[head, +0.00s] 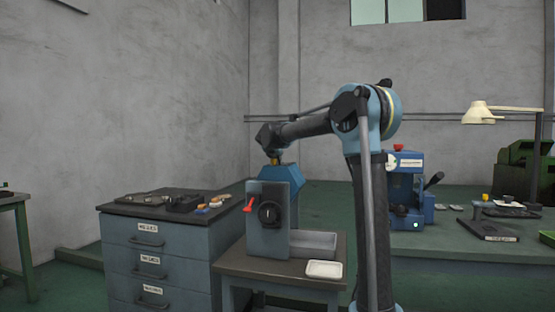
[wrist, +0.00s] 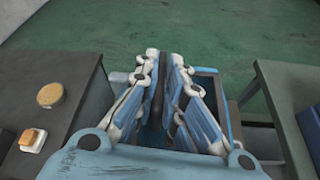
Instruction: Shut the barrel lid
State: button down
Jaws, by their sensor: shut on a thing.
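The barrel machine is a grey box (head: 267,228) with a black knob and a red lever, standing on a small table. Its blue angular barrel (head: 285,185) rises behind the box's top. My gripper (head: 273,160) reaches down from above onto the top of this blue part. In the wrist view my gripper (wrist: 165,60) has its two fingers close together, with a narrow dark piece between them. The grip is on the barrel lid as far as I can tell; the lid's outline and how far it is open are hidden behind the fingers.
A grey drawer cabinet (head: 150,238) with small parts on top stands left of the small table (head: 280,268). A white dish (head: 324,269) lies on that table's front right. A blue machine (head: 407,190) stands on the bench to the right. Green floor (wrist: 220,40) is clear beyond.

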jog(key=shift+s+f, duration=0.1)
jog(key=shift+f, duration=0.05)
jog(key=c, duration=2)
grip_release()
jog(key=shift+o, duration=0.2)
jog(key=v, duration=1.1)
jog(key=shift+s, duration=0.3)
